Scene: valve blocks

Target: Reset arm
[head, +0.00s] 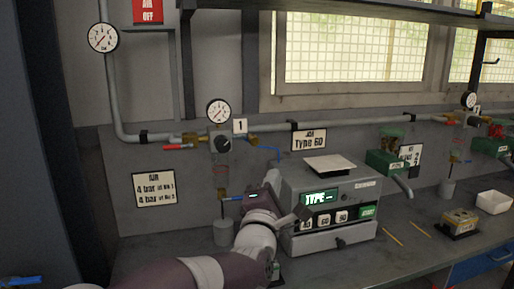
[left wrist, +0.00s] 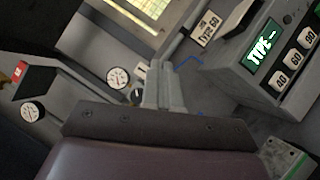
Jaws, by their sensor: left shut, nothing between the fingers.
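My left arm reaches up from the bottom of the head view, with its gripper (head: 262,200) in front of the back panel, just left of the grey tester box (head: 332,232). In the left wrist view the two grey fingers (left wrist: 164,88) are together with nothing between them. They point towards the wall pipework, and no contact shows. The box, with its lit green "TYPE" display (head: 319,198), also shows in the left wrist view (left wrist: 235,75). My right gripper is in neither view.
A gauge (head: 219,111) and black knob (head: 223,144) sit on the pipework above the gripper. A grey cylinder (head: 226,232) stands left of the arm. To the right are yellow pencils (head: 393,234), a yellow block (head: 460,220) and a white bin (head: 493,202). The bench front there is mostly clear.

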